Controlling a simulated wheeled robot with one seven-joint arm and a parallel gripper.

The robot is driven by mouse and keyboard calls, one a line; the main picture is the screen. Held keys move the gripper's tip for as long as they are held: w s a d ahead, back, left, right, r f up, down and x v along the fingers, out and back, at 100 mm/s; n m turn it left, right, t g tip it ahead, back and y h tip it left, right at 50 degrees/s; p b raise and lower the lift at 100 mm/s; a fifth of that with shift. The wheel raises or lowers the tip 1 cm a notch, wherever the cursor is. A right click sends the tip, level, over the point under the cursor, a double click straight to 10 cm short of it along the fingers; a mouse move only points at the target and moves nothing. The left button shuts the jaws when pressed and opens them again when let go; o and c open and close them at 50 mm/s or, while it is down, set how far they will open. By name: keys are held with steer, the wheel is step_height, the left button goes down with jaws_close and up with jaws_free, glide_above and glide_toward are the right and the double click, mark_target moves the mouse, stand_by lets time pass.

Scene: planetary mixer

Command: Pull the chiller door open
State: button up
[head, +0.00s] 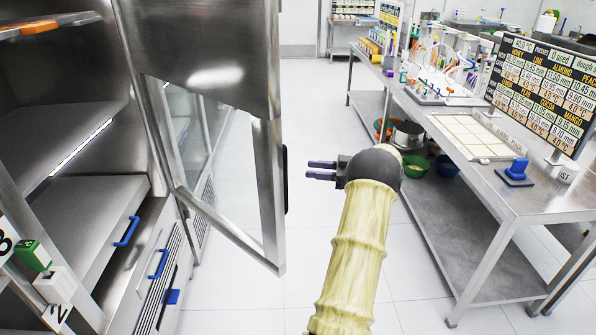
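The chiller door (270,195) is a steel frame around a glass pane, with a broad steel panel at its top. It stands swung out from the steel cabinet (60,120) at the left, whose inside shows. A dark upright strip, perhaps its handle (286,180), sits on the door's right side. My gripper (321,170) is just right of this strip, fingers pointing left at it. A gap shows between the two fingers and nothing is between them. The fingertips look apart from the door.
A steel table (480,196) with a menu board (545,88), a tiled tray (470,136) and bowls on its lower shelf (450,240) stands at the right. Blue-handled drawers (125,232) are at lower left. White floor (240,290) lies clear between.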

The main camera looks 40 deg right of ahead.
steer(key=v, duration=0.7)
steer(key=shift+s+d+b, duration=0.3)
steer(key=shift+b, duration=0.15)
